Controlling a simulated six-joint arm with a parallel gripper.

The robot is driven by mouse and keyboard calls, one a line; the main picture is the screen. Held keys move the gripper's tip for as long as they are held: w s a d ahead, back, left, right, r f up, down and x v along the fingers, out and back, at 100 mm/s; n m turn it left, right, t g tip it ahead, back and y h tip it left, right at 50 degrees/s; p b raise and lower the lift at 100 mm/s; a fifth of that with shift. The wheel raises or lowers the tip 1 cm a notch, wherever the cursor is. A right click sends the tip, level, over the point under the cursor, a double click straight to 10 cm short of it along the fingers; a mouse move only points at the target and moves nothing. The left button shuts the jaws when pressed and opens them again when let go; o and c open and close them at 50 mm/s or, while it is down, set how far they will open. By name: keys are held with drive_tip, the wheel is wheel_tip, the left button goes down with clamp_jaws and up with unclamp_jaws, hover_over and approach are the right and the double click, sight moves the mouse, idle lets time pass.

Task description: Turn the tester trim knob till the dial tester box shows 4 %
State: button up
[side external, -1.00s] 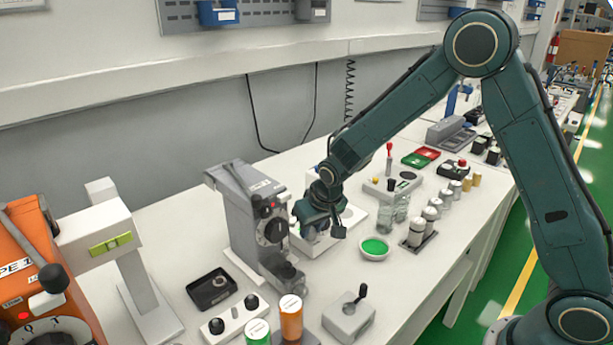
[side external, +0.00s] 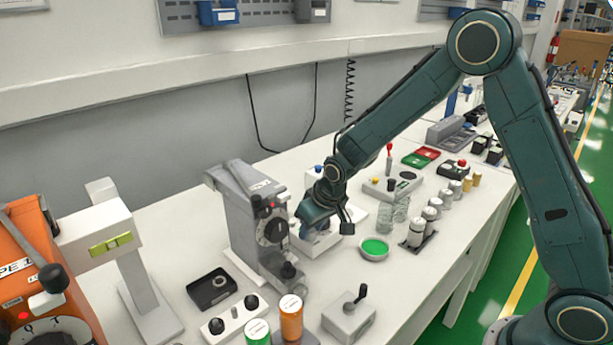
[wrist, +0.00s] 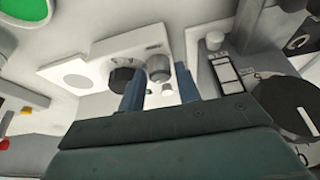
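A white box (wrist: 105,55) with a round pale disc, a black knob (wrist: 122,80) and a silvery knob (wrist: 158,68) lies ahead of my gripper in the wrist view. It appears to be the dial tester box; I cannot make out a dial reading. It also shows in the side view (side external: 316,243), partly hidden by my gripper. My gripper (wrist: 160,88) is open, its two blue-grey fingers apart. In the wrist view the silvery knob appears between and just beyond the fingertips; contact cannot be told. Which knob is the trim knob is not clear.
A grey upright device (side external: 248,215) with a black dial stands close left of my gripper. A green-filled dish (side external: 375,248) and glass jars (side external: 386,219) stand to the right. A black tray (side external: 212,288) and a lever box (side external: 349,317) are in front.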

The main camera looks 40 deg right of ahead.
drive_tip(key=n+y, duration=0.2)
drive_tip(key=n, duration=0.2)
drive_tip(key=shift+d+n, duration=0.15)
drive_tip(key=shift+n, duration=0.25)
drive_tip(key=n, duration=0.2)
drive_tip(key=n+g+y, duration=0.1)
drive_tip(key=n, duration=0.1)
drive_tip(key=shift+w+d+n+y, duration=0.1)
drive_tip(key=shift+n+y, duration=0.2)
drive_tip(key=shift+n, duration=0.1)
drive_tip(key=a+v, duration=0.1)
drive_tip(key=v, duration=1.3)
drive_tip(key=s+r+m+h, duration=0.1)
drive_tip(key=s+r+m, duration=0.2)
drive_tip(key=s, duration=0.6)
drive_tip(key=s+a+r+m+t+h, duration=0.1)
drive_tip(key=s+r+m, duration=0.2)
drive_tip(key=s+r, duration=0.3)
drive_tip(key=shift+s+a+r+h, duration=0.2)
drive_tip(key=shift+s+h, duration=0.1)
drive_tip(key=shift+s, duration=1.55)
drive_tip(key=shift+w, duration=0.1)
